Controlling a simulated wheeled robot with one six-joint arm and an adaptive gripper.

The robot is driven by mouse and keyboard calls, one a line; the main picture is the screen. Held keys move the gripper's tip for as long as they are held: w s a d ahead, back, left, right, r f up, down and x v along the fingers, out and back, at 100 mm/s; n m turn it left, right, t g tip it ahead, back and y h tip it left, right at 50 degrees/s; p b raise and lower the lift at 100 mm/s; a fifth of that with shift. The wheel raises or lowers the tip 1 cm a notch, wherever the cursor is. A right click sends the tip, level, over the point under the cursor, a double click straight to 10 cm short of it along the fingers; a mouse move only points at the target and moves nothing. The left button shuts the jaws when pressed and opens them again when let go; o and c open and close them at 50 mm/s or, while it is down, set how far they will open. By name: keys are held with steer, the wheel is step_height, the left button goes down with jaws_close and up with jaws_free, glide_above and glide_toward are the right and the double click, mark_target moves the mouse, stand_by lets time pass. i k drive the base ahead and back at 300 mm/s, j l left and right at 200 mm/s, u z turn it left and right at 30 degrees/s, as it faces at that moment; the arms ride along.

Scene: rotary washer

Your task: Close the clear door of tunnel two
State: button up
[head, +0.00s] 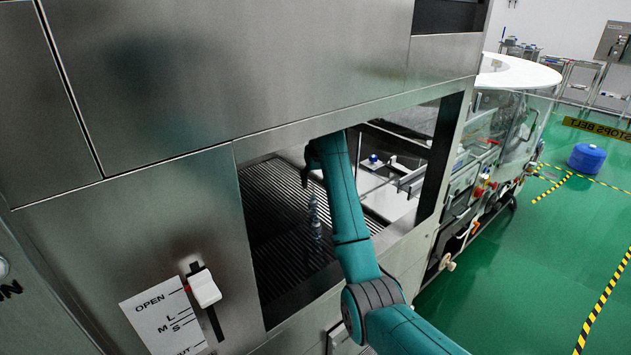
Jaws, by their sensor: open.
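A tunnel opening (262,215) in the steel machine shows in the head view, with a dark ribbed floor inside. I cannot make out a clear door pane across it, nor a tunnel number. A white slider handle (204,288) sits beside a label (163,322) reading OPEN, L, M, S; the handle is near the top of its slot. My teal arm reaches through the opening. My gripper (307,172) is a small dark shape at the arm's far end, inside the opening and partly hidden by the wrist. It is open, with nothing seen in it.
A small clear bottle-like item (315,218) stands inside, left of my forearm. The steel frame (425,235) edges the opening closely on the right. Clear guards (505,125) and a white round table (515,72) lie beyond. A blue drum (587,157) stands on open green floor.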

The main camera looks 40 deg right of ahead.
mark_target(611, 132)
steer(key=k, duration=1)
